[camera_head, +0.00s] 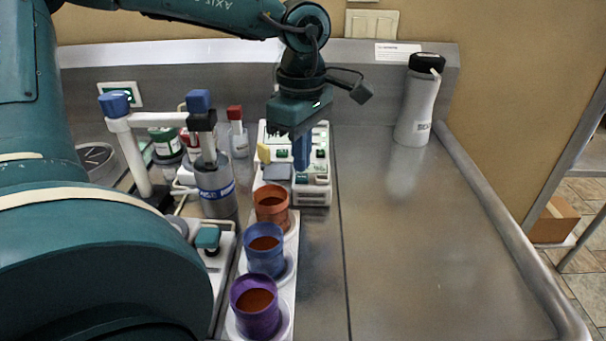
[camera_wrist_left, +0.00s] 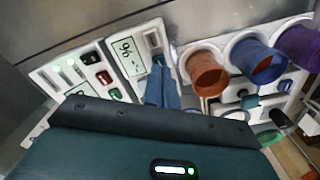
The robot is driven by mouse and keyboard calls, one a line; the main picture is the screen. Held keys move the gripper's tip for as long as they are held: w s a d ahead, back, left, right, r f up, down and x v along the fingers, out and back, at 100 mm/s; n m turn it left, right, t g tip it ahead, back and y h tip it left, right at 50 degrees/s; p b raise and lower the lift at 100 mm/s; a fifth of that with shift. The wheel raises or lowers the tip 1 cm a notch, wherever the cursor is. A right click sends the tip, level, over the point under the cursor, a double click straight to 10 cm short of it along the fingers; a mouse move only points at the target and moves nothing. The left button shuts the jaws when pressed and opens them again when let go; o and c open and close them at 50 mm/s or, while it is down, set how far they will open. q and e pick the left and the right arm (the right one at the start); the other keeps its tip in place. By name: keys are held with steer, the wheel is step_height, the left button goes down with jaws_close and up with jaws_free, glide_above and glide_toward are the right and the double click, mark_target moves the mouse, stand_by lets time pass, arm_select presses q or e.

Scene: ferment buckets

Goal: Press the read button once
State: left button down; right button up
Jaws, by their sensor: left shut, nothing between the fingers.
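A white instrument (camera_head: 313,190) with small buttons stands at the back middle of the bench, under my left gripper. In the left wrist view the instrument panel (camera_wrist_left: 128,66) shows a display, with black, red and green buttons (camera_wrist_left: 115,94) beside it. I cannot tell which one is the read button. My left gripper (camera_head: 302,165) is shut and empty, its blue fingers pointing down over the instrument. The fingers (camera_wrist_left: 163,90) also show in the left wrist view, hiding part of the panel. Whether they touch it, I cannot tell. My right gripper is not in view.
Orange (camera_head: 271,204), blue (camera_head: 265,250) and purple (camera_head: 257,306) buckets stand in a row in front of the instrument. A white stand with blue knobs (camera_head: 160,119) is at left. A grey bottle (camera_head: 418,105) stands back right. The right half of the bench (camera_head: 430,240) is clear.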

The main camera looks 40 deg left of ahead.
mark_target(302, 177)
arm_select(q)
steer(key=shift+f+b, duration=0.95)
steer(key=shift+f, duration=0.15)
steer(key=shift+r, duration=0.15)
steer(key=shift+r+p, duration=2.25)
steer(key=shift+r, duration=0.75)
